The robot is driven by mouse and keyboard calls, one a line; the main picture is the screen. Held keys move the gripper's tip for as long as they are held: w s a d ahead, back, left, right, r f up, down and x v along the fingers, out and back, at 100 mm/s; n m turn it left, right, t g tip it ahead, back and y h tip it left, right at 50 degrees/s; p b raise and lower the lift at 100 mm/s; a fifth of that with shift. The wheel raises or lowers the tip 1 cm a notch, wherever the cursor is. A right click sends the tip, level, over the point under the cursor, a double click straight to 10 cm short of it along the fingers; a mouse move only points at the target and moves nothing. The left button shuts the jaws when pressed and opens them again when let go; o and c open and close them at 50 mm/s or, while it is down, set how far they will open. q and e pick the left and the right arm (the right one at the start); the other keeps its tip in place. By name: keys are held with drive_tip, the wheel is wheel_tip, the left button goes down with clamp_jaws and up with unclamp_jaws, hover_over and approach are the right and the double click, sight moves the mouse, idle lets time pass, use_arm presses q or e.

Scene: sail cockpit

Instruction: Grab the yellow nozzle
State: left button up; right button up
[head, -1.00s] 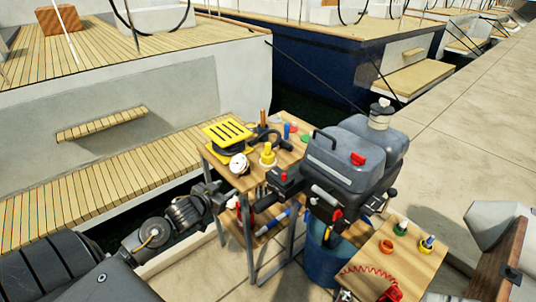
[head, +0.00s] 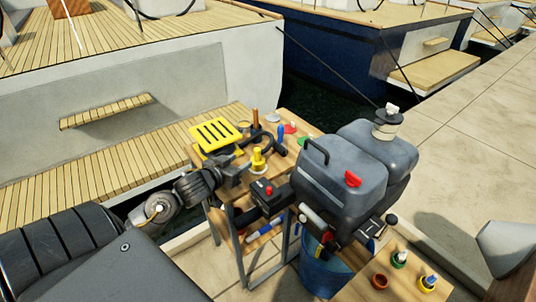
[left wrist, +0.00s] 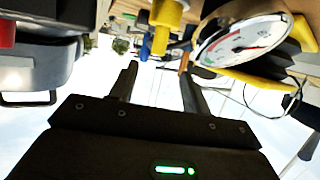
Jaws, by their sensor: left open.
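The yellow nozzle (head: 257,160) stands upright on the wooden bench, behind the grey outboard motor's left side. In the left wrist view, which looks upside down, a yellow upright piece (left wrist: 165,22) that appears to be this nozzle is just beyond my fingers. My left gripper (head: 243,163) is over the bench's near edge, just left of the nozzle and apart from it. Its two fingers (left wrist: 159,72) are open with nothing between them. My right gripper is not in view.
A yellow slotted block (head: 215,134) sits behind my gripper. A white dial gauge (left wrist: 245,42) is close beside the fingers. The grey motor (head: 345,170) with a red cap crowds the right side. Several small bottles and tools stand at the bench's back.

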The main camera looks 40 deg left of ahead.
sight(255, 150)
use_arm(q)
drive_tip(key=x, duration=0.5)
drive_tip(key=shift+w+d+r, duration=0.1)
drive_tip(key=shift+w+d, duration=0.05)
drive_tip(key=shift+w, duration=0.5)
drive_tip(key=x, duration=0.5)
drive_tip(key=shift+r+p, duration=0.15)
drive_tip(key=shift+p, duration=0.25)
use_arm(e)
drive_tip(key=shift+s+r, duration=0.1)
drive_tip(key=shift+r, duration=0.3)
use_arm(q)
drive_tip(key=shift+c, duration=0.5)
